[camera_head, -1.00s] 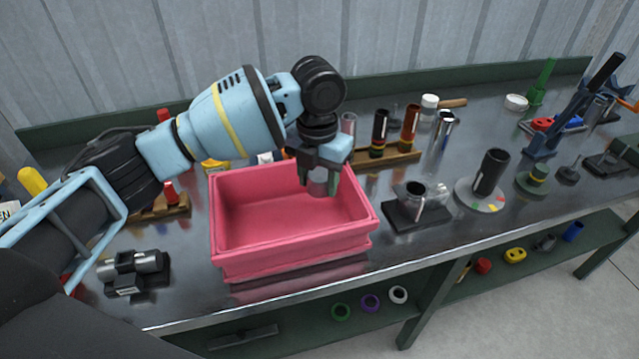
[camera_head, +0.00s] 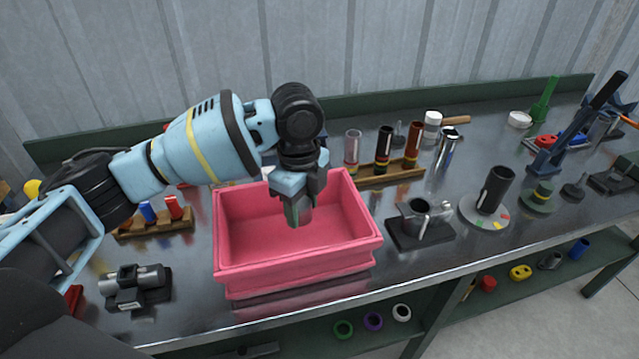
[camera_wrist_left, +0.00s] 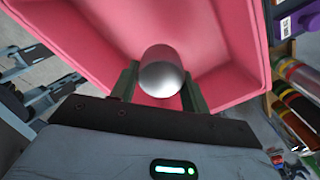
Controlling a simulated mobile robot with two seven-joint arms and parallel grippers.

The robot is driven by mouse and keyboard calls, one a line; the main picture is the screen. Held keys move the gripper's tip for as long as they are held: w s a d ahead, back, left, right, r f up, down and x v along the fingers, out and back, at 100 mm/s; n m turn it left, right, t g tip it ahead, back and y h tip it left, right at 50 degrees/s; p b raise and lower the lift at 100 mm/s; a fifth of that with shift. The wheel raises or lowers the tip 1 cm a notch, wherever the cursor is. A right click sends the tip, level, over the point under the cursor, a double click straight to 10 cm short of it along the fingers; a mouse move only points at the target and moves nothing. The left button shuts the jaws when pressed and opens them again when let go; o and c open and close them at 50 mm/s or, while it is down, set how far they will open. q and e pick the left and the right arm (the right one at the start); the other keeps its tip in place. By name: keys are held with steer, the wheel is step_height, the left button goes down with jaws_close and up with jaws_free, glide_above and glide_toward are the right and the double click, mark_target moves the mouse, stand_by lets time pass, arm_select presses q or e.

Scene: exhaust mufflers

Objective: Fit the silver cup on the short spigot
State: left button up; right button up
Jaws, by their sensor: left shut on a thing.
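My left gripper (camera_head: 298,205) is shut on the silver cup (camera_head: 300,213) and holds it over the inside of the pink bin (camera_head: 298,278). In the left wrist view the silver cup (camera_wrist_left: 161,72) sits between the two dark green fingers, its rounded, shiny end showing. The pink bin (camera_wrist_left: 215,45) surrounds it in that view. I cannot tell for sure which part is the short spigot. A wooden rack (camera_head: 155,228) left of the bin carries blue and red cylinders, and another wooden rack (camera_head: 385,178) behind it carries tall tubes. My right gripper is not in view.
Right of the bin stand a black-based metal fixture (camera_head: 420,230), a dark tube on a round plate (camera_head: 492,190) and a chrome tube (camera_head: 447,148). A black clamp block (camera_head: 135,285) sits front left. Coloured rings lie on the lower shelf.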

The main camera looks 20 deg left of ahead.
arm_select(q)
steer(key=n, duration=0.2)
steer(key=s+n, duration=0.1)
steer(key=a+n, duration=0.1)
steer(key=n, duration=0.1)
steer(key=shift+s+n, duration=0.15)
steer(key=shift+n, duration=0.15)
steer(key=s+n, duration=0.1)
steer(key=n, duration=0.4)
steer(key=s+a+n, duration=0.1)
steer(key=n, duration=0.4)
steer(key=s+a+n, duration=0.1)
steer(key=n, duration=0.4)
steer(key=shift+s+f, duration=0.2)
steer(key=shift+s, duration=0.15)
steer(key=shift+d+r, duration=0.1)
steer(key=shift+r, duration=0.05)
